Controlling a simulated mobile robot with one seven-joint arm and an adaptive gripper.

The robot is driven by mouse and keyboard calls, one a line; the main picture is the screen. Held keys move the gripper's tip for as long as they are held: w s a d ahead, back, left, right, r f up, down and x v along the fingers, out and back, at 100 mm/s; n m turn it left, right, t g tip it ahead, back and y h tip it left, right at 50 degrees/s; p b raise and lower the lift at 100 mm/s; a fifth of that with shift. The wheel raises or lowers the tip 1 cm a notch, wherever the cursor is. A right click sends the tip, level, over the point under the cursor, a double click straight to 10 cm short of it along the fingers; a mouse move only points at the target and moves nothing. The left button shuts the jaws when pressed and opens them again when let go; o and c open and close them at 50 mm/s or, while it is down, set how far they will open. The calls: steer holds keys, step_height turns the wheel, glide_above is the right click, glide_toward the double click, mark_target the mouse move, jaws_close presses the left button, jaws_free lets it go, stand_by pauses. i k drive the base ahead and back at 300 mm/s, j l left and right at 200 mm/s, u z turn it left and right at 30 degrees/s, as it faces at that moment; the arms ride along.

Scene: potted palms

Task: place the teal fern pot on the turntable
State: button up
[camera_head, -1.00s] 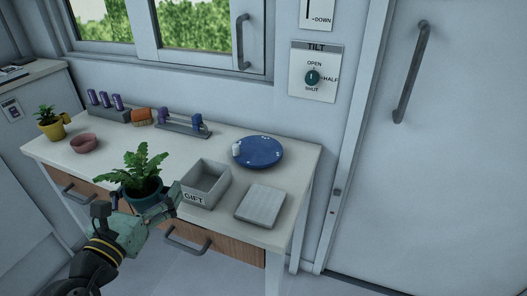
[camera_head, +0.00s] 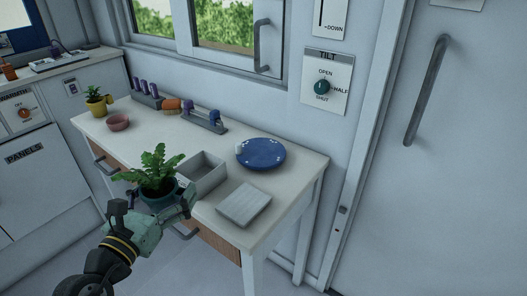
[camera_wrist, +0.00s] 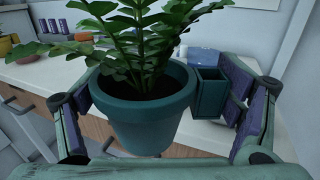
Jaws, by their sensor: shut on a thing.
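The teal pot (camera_head: 157,194) holds a leafy green fern (camera_head: 157,167) and stands upright between the fingers of my gripper (camera_head: 153,203). In the wrist view, the pot (camera_wrist: 150,112) fills the middle. A square teal lug sits at its right side, by the right finger. My gripper is shut on the pot, held in front of the table's near edge. The turntable (camera_head: 266,156) is a round blue disc at the table's back right, apart from the pot. A small white object (camera_head: 240,149) sits at its left edge.
A pink bowl (camera_head: 118,122), yellow potted plant (camera_head: 97,100), brush (camera_head: 172,106) and purple-item racks (camera_head: 205,122) stand farther left and back.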

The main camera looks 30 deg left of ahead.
mark_target(265, 150)
steer(key=i+l+u, duration=0.25)
steer(key=l, duration=0.3)
steer(key=i+l+u, duration=0.15)
steer(key=i+l, duration=0.4)
steer(key=l+u, duration=0.05)
